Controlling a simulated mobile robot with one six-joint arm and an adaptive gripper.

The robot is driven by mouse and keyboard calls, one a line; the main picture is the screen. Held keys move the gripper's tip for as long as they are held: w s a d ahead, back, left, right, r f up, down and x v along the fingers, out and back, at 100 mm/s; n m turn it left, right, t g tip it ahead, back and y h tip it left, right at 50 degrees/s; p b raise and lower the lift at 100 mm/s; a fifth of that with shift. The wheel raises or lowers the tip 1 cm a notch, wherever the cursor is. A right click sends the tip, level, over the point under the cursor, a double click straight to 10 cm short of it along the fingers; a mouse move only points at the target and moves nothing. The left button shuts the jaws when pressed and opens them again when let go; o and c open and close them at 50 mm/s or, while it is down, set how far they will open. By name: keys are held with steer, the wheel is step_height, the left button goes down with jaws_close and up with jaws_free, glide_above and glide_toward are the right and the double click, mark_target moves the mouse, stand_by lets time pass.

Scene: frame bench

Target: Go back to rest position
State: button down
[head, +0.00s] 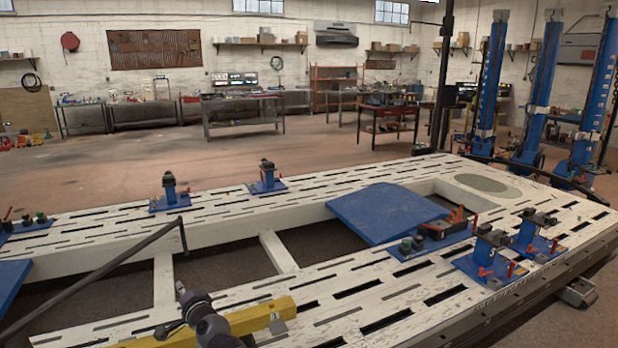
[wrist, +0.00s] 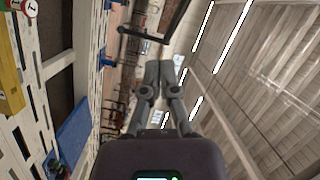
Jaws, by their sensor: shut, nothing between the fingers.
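My gripper (wrist: 158,66) shows in the wrist view with its two grey fingers together and nothing between them. It points out into open air, away from the bench surface. The wrist view is turned on its side, with the ceiling at right and the bench at left. In the head view, a dark grey part of my arm shows at the bottom edge, in front of a yellow beam; I cannot make out the fingers there.
The white slotted frame bench (head: 130,220) fills the foreground. The yellow beam (head: 262,314) lies near my arm. Blue clamp stands (head: 170,193), a blue panel (head: 385,210) and a tool tray (head: 445,228) sit on the bench. Blue posts (head: 540,95) stand at right.

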steer(key=d+f+n+g+h+p, duration=0.25)
steer(key=d+f, duration=0.25)
steer(key=d, duration=0.8)
steer(key=d+f+n+g+h+p, duration=0.1)
steer(key=d+f+n+g+h, duration=0.25)
steer(key=d, duration=0.85)
steer(key=s+d+f+g+h+p, duration=0.1)
steer(key=s+d+g+h, duration=0.2)
steer(key=d, duration=0.9)
steer(key=s+d+f+g+h+p, duration=0.1)
steer(key=s+d+f+g+h, duration=0.1)
steer(key=s+d+g, duration=0.2)
steer(key=s+d, duration=0.3)
steer(key=d, duration=0.5)
steer(key=shift+s+d+f+h, duration=0.2)
steer(key=shift+s+h, duration=0.15)
steer(key=shift+h, duration=0.05)
steer(key=shift+a, duration=0.1)
